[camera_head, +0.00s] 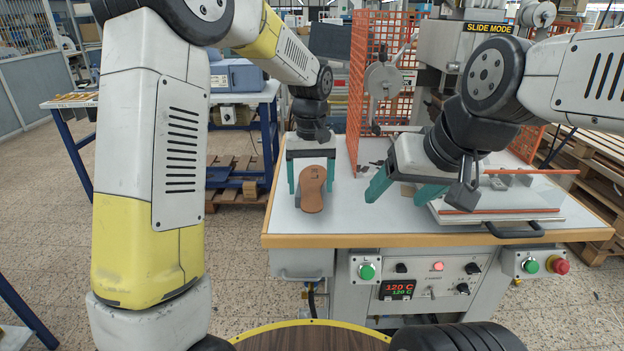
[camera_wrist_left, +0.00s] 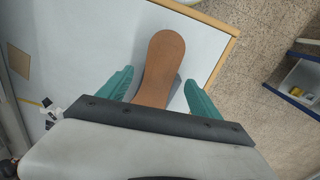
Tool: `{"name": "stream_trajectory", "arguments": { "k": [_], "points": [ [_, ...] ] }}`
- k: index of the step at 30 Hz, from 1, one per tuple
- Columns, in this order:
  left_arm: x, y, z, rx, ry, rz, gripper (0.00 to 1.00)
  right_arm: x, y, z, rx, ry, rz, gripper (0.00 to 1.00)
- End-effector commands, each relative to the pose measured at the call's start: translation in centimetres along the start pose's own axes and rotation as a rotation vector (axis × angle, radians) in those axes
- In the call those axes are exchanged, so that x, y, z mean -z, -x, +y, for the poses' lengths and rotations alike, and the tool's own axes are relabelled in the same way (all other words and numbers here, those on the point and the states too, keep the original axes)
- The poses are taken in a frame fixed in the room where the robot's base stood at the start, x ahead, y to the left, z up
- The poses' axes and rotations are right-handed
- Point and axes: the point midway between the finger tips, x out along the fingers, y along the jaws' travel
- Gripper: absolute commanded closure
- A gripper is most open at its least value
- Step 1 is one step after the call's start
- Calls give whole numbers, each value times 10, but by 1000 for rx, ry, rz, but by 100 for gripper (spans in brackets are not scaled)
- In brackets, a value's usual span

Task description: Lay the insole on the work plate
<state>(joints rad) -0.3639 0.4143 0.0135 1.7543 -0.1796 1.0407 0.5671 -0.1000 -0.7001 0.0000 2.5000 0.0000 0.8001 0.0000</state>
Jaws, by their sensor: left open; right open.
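The brown insole (camera_head: 313,190) lies on the left part of the white table top, with small dark marks on its far end. My left gripper (camera_head: 311,187) is open, with one green finger on each side of the insole. In the left wrist view the insole (camera_wrist_left: 162,68) lies between the open fingers (camera_wrist_left: 158,88), with gaps on both sides. My right gripper (camera_head: 391,193) is open and empty, above the table near the work plate (camera_head: 498,207). That plate lies at the right of the table under the press, partly hidden by my right arm.
An orange mesh guard (camera_head: 384,70) stands behind the table. The press (camera_head: 450,45) rises at the back right. A wooden edge (camera_head: 400,240) borders the table, with a control panel (camera_head: 425,278) below it. The table between insole and right gripper is clear.

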Motion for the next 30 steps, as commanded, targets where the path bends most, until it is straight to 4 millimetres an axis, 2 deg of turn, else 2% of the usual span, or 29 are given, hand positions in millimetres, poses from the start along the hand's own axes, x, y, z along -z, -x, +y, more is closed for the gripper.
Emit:
{"name": "stream_trajectory", "arguments": {
  "k": [4,19,27,29,30],
  "points": [
    [0,-12,0,0,0,1,26,0,0,0,0,0,0,30],
    [0,-14,0,-1,0,1,26,0,0,0,0,0,0,30],
    [0,-14,0,-1,-1,1,79,0,0,0,0,0,0,30],
    [0,-14,0,-1,0,0,91,0,0,0,0,0,0,30],
    [0,-14,0,-1,-1,1,92,0,0,0,0,0,0,30]
  ]
}}
